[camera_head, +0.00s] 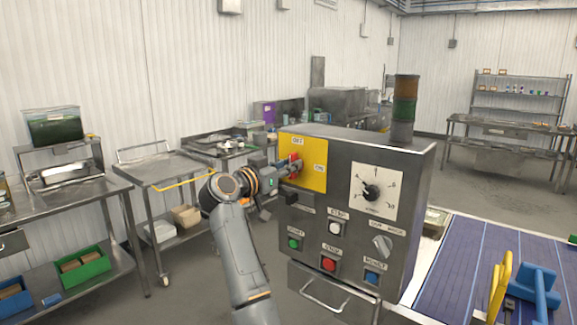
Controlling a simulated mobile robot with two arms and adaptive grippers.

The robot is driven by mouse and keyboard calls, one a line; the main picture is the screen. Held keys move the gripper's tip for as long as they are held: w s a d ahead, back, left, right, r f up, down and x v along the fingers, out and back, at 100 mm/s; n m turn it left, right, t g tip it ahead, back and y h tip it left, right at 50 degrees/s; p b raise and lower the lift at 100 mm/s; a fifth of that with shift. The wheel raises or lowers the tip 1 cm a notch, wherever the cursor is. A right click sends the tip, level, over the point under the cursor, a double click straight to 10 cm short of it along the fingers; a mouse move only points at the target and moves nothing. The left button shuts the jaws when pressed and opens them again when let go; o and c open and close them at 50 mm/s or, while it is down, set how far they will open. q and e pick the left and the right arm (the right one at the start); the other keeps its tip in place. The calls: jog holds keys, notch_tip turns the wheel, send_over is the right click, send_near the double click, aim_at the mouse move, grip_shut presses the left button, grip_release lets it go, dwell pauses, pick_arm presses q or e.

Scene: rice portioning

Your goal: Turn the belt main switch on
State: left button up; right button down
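The belt main switch is a red handle (294,166) on a yellow plate (316,175) at the upper left of the grey control box (345,160). The plate has an OFF label at the top and an ON label at the right. The visible red part looks roughly upright, below the OFF label. My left gripper (287,171) is at the handle from the left and covers part of it. The fingers are small and overlap the handle, so I cannot tell whether they are closed on it. My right gripper is not in view.
The box also carries a black dial (370,192), several push buttons such as the red one (329,264), and a stack light (404,105) on top. A blue conveyor belt (455,275) with yellow and blue items lies right. A steel cart (165,168) stands left.

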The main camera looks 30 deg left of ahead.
pick_arm(q)
grip_shut()
